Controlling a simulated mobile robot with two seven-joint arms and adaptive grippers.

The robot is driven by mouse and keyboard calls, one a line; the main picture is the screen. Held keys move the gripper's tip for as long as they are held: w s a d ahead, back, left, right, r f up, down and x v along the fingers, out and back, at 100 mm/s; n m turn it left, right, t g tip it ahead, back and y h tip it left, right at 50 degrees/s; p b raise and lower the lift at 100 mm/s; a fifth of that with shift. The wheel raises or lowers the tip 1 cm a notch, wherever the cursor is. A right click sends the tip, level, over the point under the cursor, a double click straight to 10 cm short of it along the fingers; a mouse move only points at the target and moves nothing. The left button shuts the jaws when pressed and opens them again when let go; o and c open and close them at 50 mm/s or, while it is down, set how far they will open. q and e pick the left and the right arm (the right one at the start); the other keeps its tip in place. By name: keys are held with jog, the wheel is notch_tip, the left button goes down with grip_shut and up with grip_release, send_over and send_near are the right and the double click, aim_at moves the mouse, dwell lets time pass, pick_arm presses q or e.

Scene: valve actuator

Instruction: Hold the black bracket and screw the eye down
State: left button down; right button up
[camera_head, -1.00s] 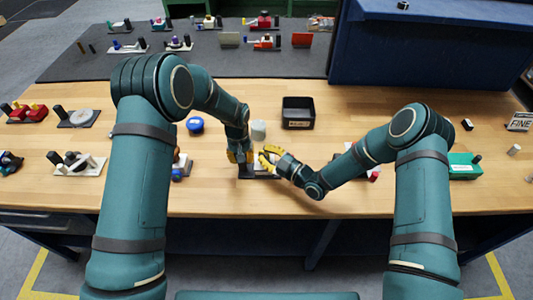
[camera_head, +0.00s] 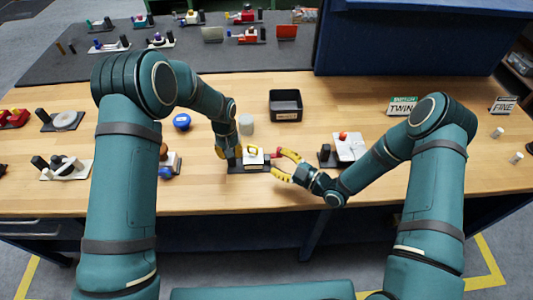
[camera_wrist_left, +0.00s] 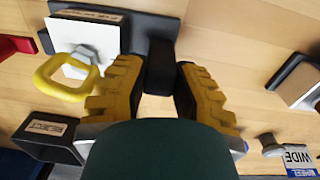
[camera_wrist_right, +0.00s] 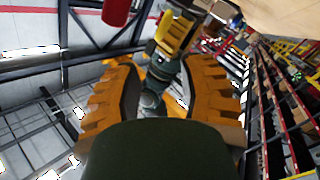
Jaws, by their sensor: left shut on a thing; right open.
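The black bracket (camera_wrist_left: 160,62) is an upright post on a dark base, in the left wrist view. My left gripper (camera_head: 231,156) is shut on it, a finger on either side; the left wrist view shows these fingers (camera_wrist_left: 158,85) too. Beside the post is a white block (camera_head: 255,160) with the yellow eye (camera_head: 253,151) standing on it. The eye is a rounded ring in the left wrist view (camera_wrist_left: 67,77). My right gripper (camera_head: 284,165) is open and empty, apart from the eye and to its right. The eye's lower end is hidden.
A red part (camera_head: 277,153) lies between the white block and my right gripper. Another fixture (camera_head: 347,147) with a white plate is to the right. Bare wood lies around the bin.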

jog(key=v, duration=0.2)
jog(key=shift+s+d, duration=0.2)
jog(key=w+a+r+n+g, duration=0.1)
jog(key=w+a+r+n, duration=0.15)
jog(key=w, duration=0.25)
jog(key=w+a+r+n+g, duration=0.1)
jog(key=w+a+r+n, duration=0.1)
jog(key=w+a+n, duration=0.3)
jog(key=w+d+f+m+g+h, duration=0.25)
jog(key=w+d+m+h, duration=0.25)
jog(key=w+m+h, duration=0.5)
jog(key=s+a+r+m+g+h, duration=0.1)
jog(key=s+a+r+g+h, duration=0.3)
jog(key=s+a+r+g, duration=0.5)
jog(key=shift+t, duration=0.35)
jog(key=s+f, duration=0.1)
jog(key=f, duration=0.2)
jog(key=s+d+f, duration=0.1)
jog(key=f, duration=0.5)
jog(key=shift+s+d+f, duration=0.15)
jog(key=shift+s+f, duration=0.1)
jog(key=shift+s, duration=0.15)
